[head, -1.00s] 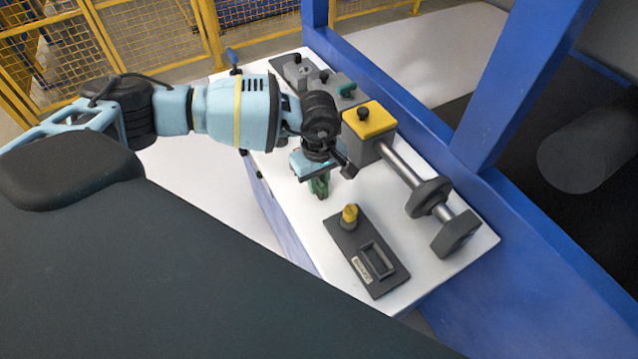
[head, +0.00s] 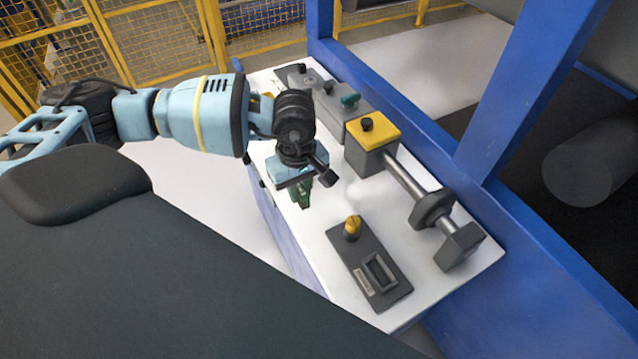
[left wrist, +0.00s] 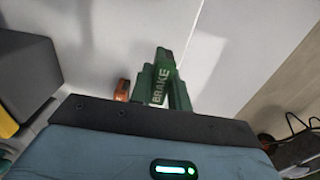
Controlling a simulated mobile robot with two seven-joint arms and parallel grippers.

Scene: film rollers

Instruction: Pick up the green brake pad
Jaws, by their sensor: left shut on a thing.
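The green brake pad (head: 302,193) shows just below my left gripper (head: 300,182) in the head view, over the white tabletop. In the left wrist view the brake pad (left wrist: 163,85) stands out past the dark gripper edge, with "BRAKE" lettered on it. My left gripper is shut on it; the fingers themselves are mostly hidden. The gap between pad and tabletop is hard to judge. My right gripper is not in view.
A dark plate with a yellow knob (head: 370,265) is near the front. Blue frame posts (head: 520,90) border the right. White tabletop (head: 330,205) is bare around the pad.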

